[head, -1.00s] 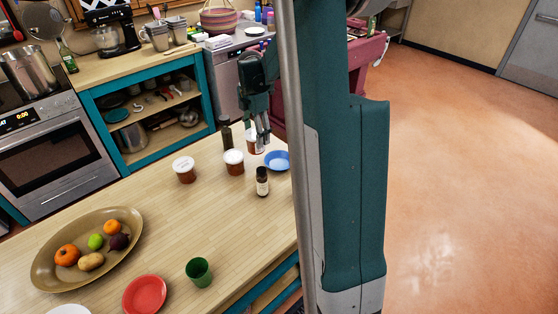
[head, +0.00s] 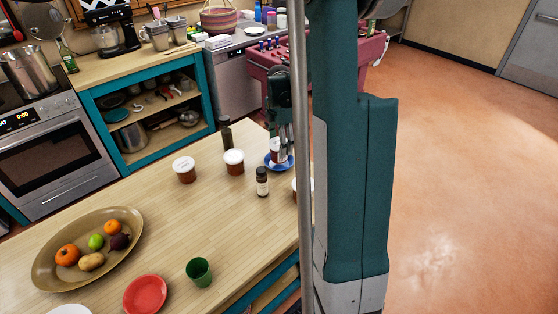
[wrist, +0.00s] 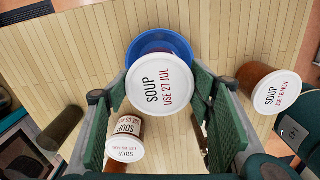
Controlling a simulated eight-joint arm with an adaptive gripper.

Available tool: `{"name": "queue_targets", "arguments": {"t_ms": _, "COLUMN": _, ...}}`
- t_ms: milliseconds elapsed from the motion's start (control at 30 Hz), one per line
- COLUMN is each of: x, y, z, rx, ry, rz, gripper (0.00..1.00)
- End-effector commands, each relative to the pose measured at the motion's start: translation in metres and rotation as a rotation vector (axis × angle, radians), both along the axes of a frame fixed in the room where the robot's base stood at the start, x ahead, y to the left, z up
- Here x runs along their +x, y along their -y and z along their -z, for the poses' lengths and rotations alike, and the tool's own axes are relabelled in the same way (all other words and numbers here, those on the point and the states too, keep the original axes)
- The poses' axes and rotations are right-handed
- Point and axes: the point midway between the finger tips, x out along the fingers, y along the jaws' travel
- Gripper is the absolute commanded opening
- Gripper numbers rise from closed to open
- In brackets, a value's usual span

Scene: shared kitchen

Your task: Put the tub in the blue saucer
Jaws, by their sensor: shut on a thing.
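My gripper (head: 281,158) points down at the blue saucer (head: 269,163) near the far right of the wooden table. It is shut on a white-lidded tub (head: 275,147), which is partly hidden by the fingers. In the wrist view the tub's lid (wrist: 160,82) reads "SOUP USE 27 JUL" and sits between the fingers. The blue saucer's rim (wrist: 160,37) shows behind the tub. The tub is over the saucer; I cannot tell whether it touches it.
Other soup tubs stand nearby: one (head: 234,162), another (head: 185,170), and one (wrist: 270,90) right of the saucer. A fruit platter (head: 50,275), red plate (head: 145,293) and green cup (head: 199,271) are nearer.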

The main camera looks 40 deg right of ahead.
Motion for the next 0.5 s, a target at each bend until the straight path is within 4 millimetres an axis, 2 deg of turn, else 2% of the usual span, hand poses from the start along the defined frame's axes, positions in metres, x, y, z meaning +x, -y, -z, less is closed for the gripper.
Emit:
{"name": "queue_targets", "arguments": {"t_ms": 167, "x": 0.0, "y": 0.0, "z": 0.002, "rx": 0.0, "ry": 0.0, "rz": 0.0, "gripper": 0.35}}
{"name": "queue_targets", "arguments": {"t_ms": 500, "x": 0.0, "y": 0.0, "z": 0.026, "rx": 0.0, "ry": 0.0, "rz": 0.0, "gripper": 0.35}}
